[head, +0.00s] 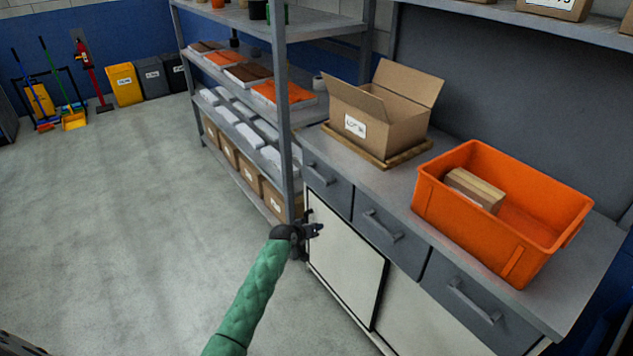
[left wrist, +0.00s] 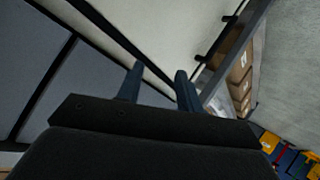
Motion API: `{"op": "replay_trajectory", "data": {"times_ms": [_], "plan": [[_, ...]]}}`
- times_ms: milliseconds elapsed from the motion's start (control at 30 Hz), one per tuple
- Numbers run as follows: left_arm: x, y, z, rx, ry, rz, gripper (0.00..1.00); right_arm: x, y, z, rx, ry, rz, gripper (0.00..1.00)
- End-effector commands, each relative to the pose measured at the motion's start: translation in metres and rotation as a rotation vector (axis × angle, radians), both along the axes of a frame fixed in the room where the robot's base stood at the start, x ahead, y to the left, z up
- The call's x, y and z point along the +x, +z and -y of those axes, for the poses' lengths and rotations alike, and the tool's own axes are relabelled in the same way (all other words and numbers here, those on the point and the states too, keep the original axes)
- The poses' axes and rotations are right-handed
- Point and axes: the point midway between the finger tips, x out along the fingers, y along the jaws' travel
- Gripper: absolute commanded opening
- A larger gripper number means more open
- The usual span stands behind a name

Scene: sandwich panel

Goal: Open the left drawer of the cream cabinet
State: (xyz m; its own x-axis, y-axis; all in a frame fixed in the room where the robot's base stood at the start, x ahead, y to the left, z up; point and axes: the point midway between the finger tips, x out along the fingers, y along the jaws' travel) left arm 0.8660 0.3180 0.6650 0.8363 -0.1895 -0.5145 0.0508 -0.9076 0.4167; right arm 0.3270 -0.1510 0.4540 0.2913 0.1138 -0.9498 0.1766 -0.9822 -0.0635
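The cabinet has a grey top, grey drawers and cream doors (head: 345,258). The left drawer (head: 327,187) is grey, sits under the counter's left end and looks shut, with a bar handle (head: 323,175) on its front. My left gripper (head: 317,229) is below that drawer, in front of the left cream door near its dark handle (head: 308,213). In the left wrist view my left gripper (left wrist: 158,82) has its two fingers apart with nothing seen between them. A dark bar, apparently the door handle (left wrist: 222,38), lies beyond the right finger. Contact cannot be told. My right gripper is not in view.
An orange crate (head: 463,232) with a small box inside and an open carton (head: 370,128) stand on the counter. A metal shelf rack (head: 284,120) adjoins the cabinet's left end. The floor (head: 130,220) to the left is clear.

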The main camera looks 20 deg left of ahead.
Motion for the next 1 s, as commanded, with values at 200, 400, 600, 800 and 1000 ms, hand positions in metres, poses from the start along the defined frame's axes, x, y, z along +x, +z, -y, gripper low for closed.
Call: {"op": "replay_trajectory", "data": {"times_ms": [200, 400, 600, 800, 1000], "plan": [[0.033, 0.088, -0.025, -0.436, 0.125, 0.167, 0.36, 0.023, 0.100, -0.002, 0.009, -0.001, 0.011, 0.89], [0.037, 0.131, -0.035, -0.813, 0.214, 0.241, 0.36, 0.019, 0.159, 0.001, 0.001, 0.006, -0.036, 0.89], [0.039, 0.149, -0.041, -1.068, 0.283, 0.264, 0.36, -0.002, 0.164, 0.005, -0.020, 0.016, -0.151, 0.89], [0.043, 0.150, -0.043, -1.120, 0.305, 0.259, 0.36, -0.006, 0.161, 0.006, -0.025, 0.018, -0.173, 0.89], [0.064, 0.151, -0.038, -1.121, 0.304, 0.257, 0.36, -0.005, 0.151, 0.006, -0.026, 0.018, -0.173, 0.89]]}}
